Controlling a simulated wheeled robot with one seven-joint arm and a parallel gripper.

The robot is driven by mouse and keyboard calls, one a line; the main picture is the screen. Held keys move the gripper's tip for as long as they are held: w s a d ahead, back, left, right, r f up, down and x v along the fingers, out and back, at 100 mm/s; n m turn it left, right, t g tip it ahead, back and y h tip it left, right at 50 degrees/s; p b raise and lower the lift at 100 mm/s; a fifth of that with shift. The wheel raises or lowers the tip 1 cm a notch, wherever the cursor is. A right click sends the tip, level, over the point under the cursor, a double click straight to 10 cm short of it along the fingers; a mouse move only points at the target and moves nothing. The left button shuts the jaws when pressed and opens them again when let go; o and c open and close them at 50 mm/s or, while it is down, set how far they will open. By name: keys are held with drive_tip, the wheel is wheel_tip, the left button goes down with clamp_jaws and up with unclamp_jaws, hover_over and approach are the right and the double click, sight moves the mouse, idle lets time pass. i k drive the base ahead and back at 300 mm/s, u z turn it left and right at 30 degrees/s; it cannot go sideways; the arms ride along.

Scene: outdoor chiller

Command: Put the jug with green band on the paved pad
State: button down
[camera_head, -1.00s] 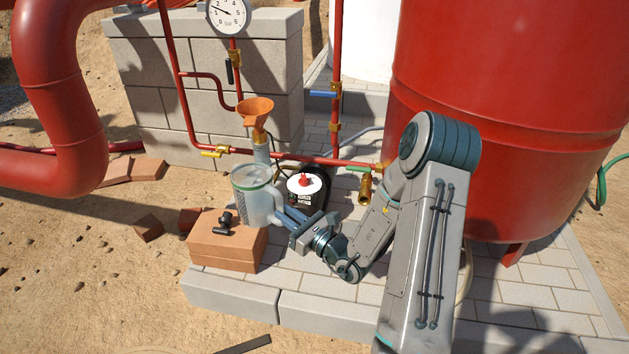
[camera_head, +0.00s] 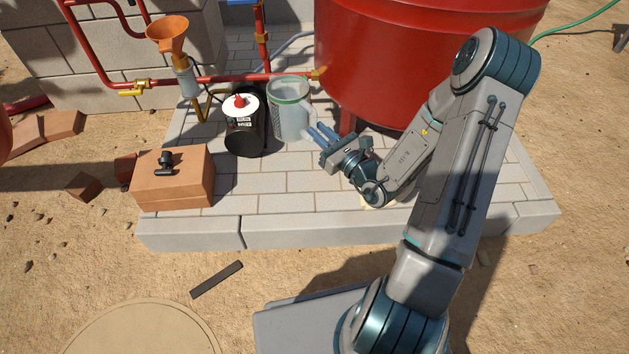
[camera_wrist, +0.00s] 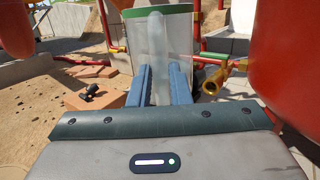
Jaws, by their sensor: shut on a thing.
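The jug with green band (camera_head: 289,115) is translucent grey, with the green band around its top. It is upright over the paved pad (camera_head: 270,182), just right of a black canister. My gripper (camera_head: 314,134) reaches it from the lower right and is shut on its handle side. In the wrist view the jug (camera_wrist: 178,45) stands upright between and beyond my two blue fingers (camera_wrist: 161,85), which close on its pale upright handle. Whether the jug's base touches the paving I cannot tell.
The black canister (camera_head: 246,135) with white top stands close left of the jug. Brick blocks (camera_head: 178,185) with a black fitting on top are at the pad's left. An orange funnel (camera_head: 168,34), red pipes and a large red tank (camera_head: 420,60) stand behind. The front paving is clear.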

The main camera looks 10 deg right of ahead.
sight(313, 204)
drive_tip(key=z, duration=2.65)
drive_tip(key=k, duration=1.85)
drive_tip(key=u, duration=1.65)
drive_tip(key=i, duration=1)
